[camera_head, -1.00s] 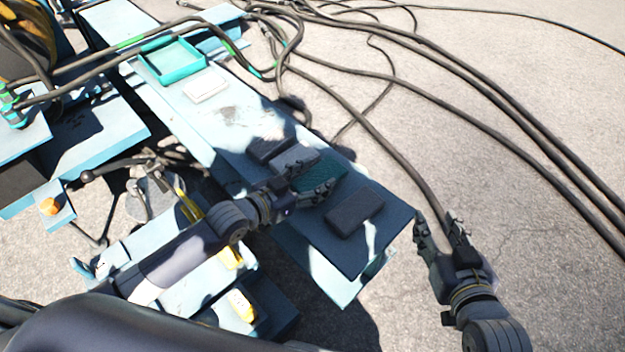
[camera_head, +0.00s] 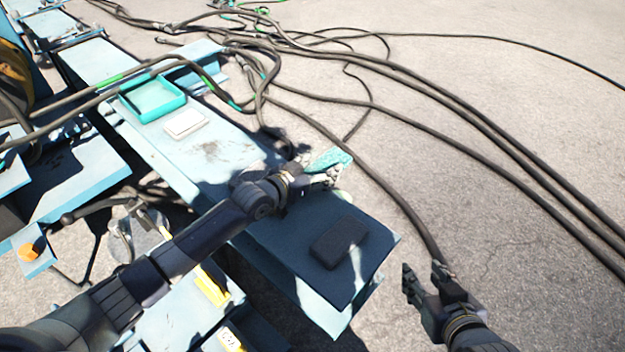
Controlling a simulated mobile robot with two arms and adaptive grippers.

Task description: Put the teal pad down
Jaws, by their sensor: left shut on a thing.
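The teal pad (camera_head: 329,158) is held in my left gripper (camera_head: 322,174), raised over the far long edge of the blue bench (camera_head: 290,235). The gripper is shut on it, and the fingers hide part of the pad. My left arm crosses over the bench and hides part of its top. My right gripper (camera_head: 428,280) is off the bench's right end, above the pavement. Its two fingers stand apart with nothing between them.
A dark pad (camera_head: 339,242) lies near the bench's right end. A white pad (camera_head: 186,123) and a teal tray (camera_head: 153,98) are further up the bench. Thick black cables (camera_head: 430,130) run over the pavement behind it. The bench between the white pad and my arm is clear.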

